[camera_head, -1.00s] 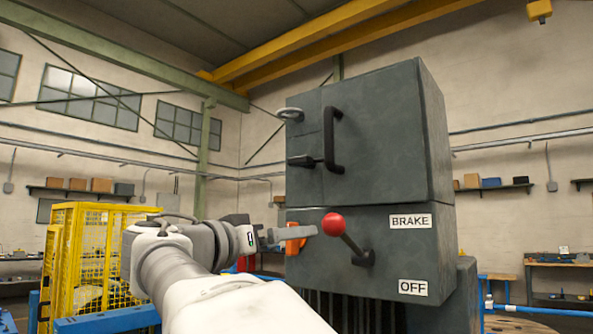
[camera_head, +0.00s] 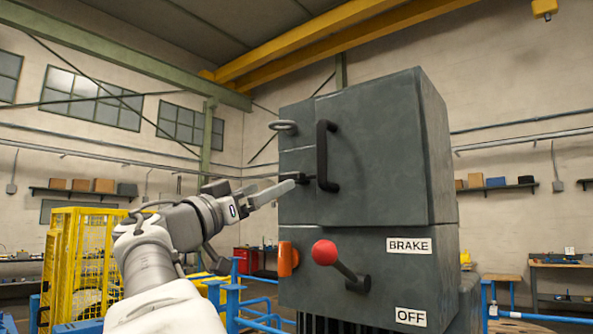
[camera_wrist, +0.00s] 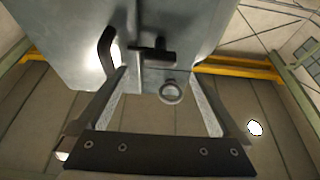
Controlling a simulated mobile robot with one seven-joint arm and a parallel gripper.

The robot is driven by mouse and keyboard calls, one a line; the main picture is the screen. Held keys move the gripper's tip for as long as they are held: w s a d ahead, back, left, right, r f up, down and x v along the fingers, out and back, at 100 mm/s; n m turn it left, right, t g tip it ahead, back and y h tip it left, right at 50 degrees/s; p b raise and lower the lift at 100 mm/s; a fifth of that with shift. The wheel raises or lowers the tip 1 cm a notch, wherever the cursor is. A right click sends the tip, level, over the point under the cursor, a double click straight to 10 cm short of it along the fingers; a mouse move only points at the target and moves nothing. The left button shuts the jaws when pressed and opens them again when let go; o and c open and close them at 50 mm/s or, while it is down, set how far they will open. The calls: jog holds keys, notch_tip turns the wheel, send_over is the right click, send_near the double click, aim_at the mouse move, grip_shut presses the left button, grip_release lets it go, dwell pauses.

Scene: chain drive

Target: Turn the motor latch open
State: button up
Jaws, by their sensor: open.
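The dark grey motor cabinet (camera_head: 380,150) stands ahead. Its black motor latch (camera_head: 303,178) lies roughly level on the left part of the upper front, left of a tall black pull handle (camera_head: 327,155). In the wrist view the latch (camera_wrist: 153,53) shows as a black bar across the door seam, just beyond the fingertips. My gripper (camera_head: 290,186) is open beside the latch, its tips overlapping the latch's left end in the head view. In the wrist view my gripper (camera_wrist: 158,76) has nothing between its fingers. I cannot tell whether they touch the latch.
A metal ring (camera_head: 284,127) sticks out above the latch. Below are a red-knobbed brake lever (camera_head: 342,266) and an orange part (camera_head: 287,259). A yellow cage (camera_head: 80,260) and blue rails (camera_head: 238,295) stand to the left.

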aim_at(288, 177)
jog(key=p+x, duration=0.1)
jog(key=x, duration=0.4)
jog(key=shift+s+p, duration=0.1)
jog(key=shift+p, duration=0.3)
jog(key=shift+w+d+r, duration=0.15)
jog(key=shift+w+d, duration=0.25)
jog(key=shift+w, duration=0.15)
jog(key=shift+c, duration=0.2)
jog(key=c, duration=1.3)
jog(key=shift+c, duration=0.2)
